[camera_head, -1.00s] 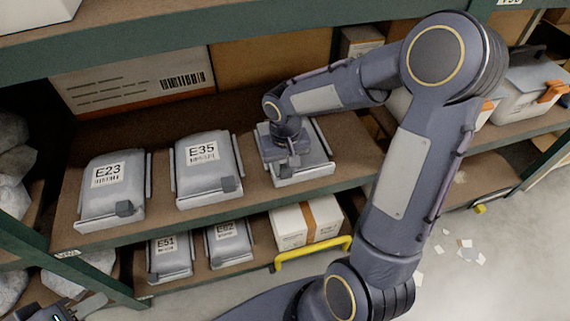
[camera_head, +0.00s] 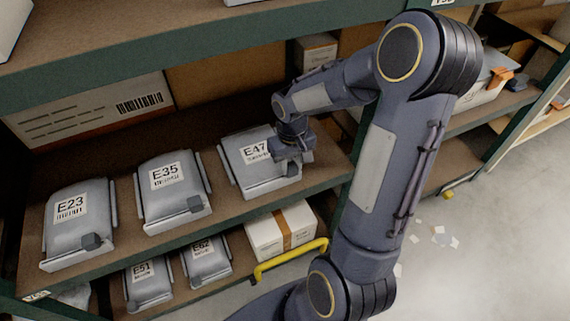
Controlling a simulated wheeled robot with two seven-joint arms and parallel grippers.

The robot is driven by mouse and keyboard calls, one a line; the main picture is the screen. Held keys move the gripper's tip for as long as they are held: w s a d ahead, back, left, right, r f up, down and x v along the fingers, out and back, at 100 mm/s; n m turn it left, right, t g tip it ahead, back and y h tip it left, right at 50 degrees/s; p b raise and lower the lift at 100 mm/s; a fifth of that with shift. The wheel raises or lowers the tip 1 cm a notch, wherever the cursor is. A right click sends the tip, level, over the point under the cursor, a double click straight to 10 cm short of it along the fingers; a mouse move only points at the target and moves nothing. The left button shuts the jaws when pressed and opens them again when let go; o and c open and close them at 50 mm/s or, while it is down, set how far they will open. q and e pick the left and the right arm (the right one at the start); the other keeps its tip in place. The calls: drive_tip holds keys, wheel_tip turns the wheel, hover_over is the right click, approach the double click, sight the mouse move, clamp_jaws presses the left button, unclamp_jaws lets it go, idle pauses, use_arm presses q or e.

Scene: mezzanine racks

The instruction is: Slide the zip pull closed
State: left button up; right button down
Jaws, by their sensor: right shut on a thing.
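The grey pouch labelled E47 (camera_head: 240,172) lies in a holder on the upper shelf, at the right end of a row of similar pouches. My right gripper (camera_head: 291,161) reaches down from behind onto its front right corner. It is shut on the small dark zip pull (camera_head: 294,169), which it mostly hides. The zip line under the gripper is too small to make out. My left gripper is not in view.
Pouches E35 (camera_head: 168,203) and E23 (camera_head: 73,233) lie to the left, each with a dark pull at its front right corner. E51 (camera_head: 148,290) and E62 (camera_head: 208,268) lie on the shelf below, beside a white box (camera_head: 264,236) and a yellow rail (camera_head: 285,261). A green beam (camera_head: 190,60) crosses above.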

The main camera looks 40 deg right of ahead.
sight(291, 166)
drive_tip(key=c, duration=1)
unclamp_jaws()
drive_tip(key=shift+c, duration=0.2)
wheel_tip(291, 166, up, 8)
drive_tip(key=shift+f+p, duration=0.1)
drive_tip(key=shift+p, duration=0.55)
drive_tip(key=s+a+r+n+t+y, duration=0.1)
drive_tip(key=s+a+r+t+y, duration=0.15)
drive_tip(key=s+a, duration=0.45)
drive_tip(key=s+a+r+n+t+y, duration=0.1)
drive_tip(key=s+a+r+t, duration=0.25)
drive_tip(key=s+a, duration=0.4)
wheel_tip(291, 166, up, 9)
drive_tip(key=d+m+p, duration=0.1)
drive_tip(key=p, duration=0.7)
